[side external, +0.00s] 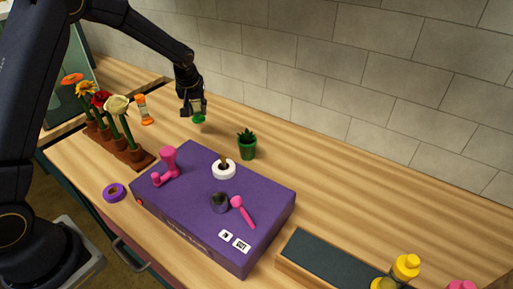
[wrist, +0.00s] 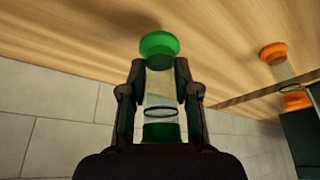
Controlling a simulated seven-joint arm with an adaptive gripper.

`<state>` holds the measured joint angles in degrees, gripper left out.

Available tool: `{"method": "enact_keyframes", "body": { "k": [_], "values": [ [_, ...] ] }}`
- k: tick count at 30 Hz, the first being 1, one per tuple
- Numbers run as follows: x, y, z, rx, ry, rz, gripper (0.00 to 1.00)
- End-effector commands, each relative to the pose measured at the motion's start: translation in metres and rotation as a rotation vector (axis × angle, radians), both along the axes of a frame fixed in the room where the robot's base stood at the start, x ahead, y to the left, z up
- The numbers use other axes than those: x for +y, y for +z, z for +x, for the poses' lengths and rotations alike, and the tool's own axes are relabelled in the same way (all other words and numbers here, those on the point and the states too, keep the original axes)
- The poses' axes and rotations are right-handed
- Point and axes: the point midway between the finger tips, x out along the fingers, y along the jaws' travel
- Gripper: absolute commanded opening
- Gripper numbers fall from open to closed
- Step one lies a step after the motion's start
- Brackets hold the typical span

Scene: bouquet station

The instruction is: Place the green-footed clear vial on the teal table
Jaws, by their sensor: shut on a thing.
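The green-footed clear vial (wrist: 159,88) is between the fingers of my gripper (wrist: 158,95), which is shut on it. In the wrist view its green foot (wrist: 158,46) points toward the wooden counter. In the side view the green foot (side external: 198,119) hangs below my gripper (side external: 196,104), over the back of the counter. Its shadow lies on the wood, and the gap looks small. A dark teal surface (side external: 64,100) shows at the far left, partly hidden by my arm. I cannot tell whether it is the teal table's top.
An orange-ended vial (side external: 145,110) stands left of my gripper. A planter of flowers (side external: 118,145) is farther left. A small potted plant (side external: 247,147) and a purple box (side external: 205,220) with pink tools are nearer the front. The tiled wall (side external: 300,60) runs behind.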

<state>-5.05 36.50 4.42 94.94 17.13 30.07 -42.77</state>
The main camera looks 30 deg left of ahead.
Motion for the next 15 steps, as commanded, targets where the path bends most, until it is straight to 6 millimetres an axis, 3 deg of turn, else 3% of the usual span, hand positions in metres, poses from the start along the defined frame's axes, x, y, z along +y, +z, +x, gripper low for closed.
{"method": "enact_keyframes", "body": {
  "k": [8,12,15],
  "values": [
    [0.003,-0.019,0.015,-0.001,0.002,0.0,0.0],
    [0.003,-0.04,0.014,0.001,-0.001,0.001,0.0],
    [0.003,-0.046,0.014,-0.002,0.001,0.001,0.0]
  ]
}}
